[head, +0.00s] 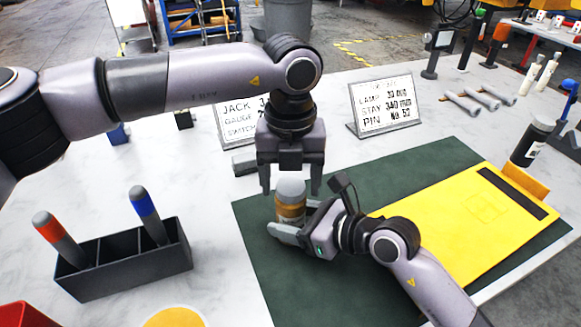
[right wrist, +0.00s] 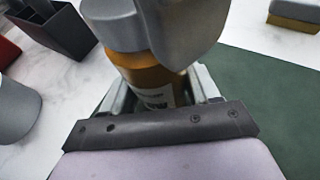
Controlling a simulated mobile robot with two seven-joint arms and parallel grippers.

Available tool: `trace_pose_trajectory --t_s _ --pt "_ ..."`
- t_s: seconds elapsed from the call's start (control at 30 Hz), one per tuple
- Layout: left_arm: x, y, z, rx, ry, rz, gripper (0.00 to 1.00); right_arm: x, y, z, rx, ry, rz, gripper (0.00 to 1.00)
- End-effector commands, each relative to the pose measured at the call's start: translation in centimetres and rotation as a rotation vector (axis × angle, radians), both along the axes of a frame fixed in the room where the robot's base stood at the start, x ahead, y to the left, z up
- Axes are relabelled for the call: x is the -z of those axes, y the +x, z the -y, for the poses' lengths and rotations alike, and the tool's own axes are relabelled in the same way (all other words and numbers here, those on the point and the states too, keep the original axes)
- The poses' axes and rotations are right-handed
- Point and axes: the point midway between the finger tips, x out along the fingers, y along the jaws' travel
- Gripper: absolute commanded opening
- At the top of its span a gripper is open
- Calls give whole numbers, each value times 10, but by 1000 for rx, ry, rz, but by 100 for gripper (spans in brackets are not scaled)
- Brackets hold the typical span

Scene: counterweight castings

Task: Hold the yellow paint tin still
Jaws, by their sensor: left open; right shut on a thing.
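The yellow paint tin (head: 289,207) stands upright on the green mat's left part, amber with a grey top and a pale label. My right gripper (head: 292,220) is shut around its lower body from the right. The right wrist view shows the tin (right wrist: 140,72) between the jaws, its label partly hidden by the gripper. My left gripper (head: 290,188) points down from above, open, with one finger on each side of the tin's grey top. A grey finger shape, apparently my left gripper's, covers part of the tin in the right wrist view.
The green mat (head: 290,290) also bears a yellow panel (head: 450,225) at right. A dark divided holder (head: 130,272) with orange-tipped and blue-tipped sticks stands at left. Two lettered signs (head: 385,104) and a dark bottle (head: 530,143) stand farther back. White table is clear between holder and mat.

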Motion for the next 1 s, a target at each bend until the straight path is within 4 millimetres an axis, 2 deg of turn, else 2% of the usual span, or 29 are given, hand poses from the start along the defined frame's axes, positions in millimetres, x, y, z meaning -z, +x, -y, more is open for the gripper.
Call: trace_pose_trajectory --t_s 0.2,0.37,0.4,0.57,0.67,1.0 --pt "0 0 0 0 0 0 71 0 0 0 0 -1 -1 0" --pt "0 0 0 0 0 0 19 0 0 0 0 0 0 0" --pt "0 0 0 0 0 0 14 0 0 0 0 0 0 0" --pt "0 0 0 32 0 0 14 0 0 0 0 0 0 0" --pt "0 0 0 130 0 0 14 0 0 0 0 -1 -1 0" --pt "0 0 0 668 -1 0 14 0 0 0 0 -1 -1 0"
